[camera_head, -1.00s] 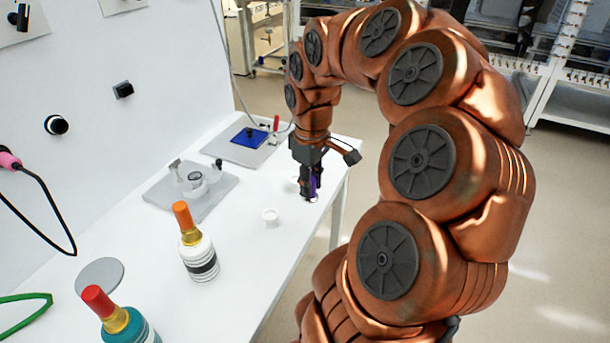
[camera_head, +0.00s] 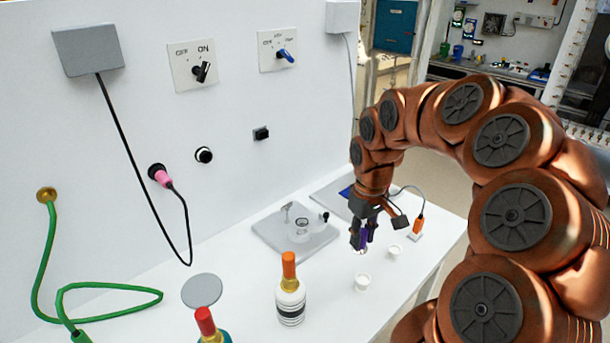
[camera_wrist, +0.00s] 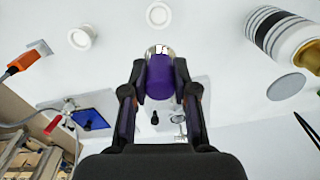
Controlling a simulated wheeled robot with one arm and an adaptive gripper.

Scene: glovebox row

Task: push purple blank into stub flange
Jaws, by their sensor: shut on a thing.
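My gripper (camera_head: 364,238) is shut on the purple blank and holds it above the table. The purple blank (camera_wrist: 160,80) sits between the fingertips in the wrist view, with a shiny metallic end pointing away from the palm. It also shows in the head view (camera_head: 365,236). A small round ring-like fitting (camera_head: 301,228) stands on a grey plate (camera_head: 282,243) to the left of my gripper; it looks like the stub flange. In the wrist view my gripper hides part of that plate.
Two small white cups (camera_head: 362,283) (camera_head: 394,252) stand near the table's front edge. A striped bottle with an orange cap (camera_head: 290,292), a red-capped bottle (camera_head: 207,325) and a grey disc (camera_head: 202,290) are at front left. An orange plug (camera_head: 417,226) is at right. The white panel rises behind.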

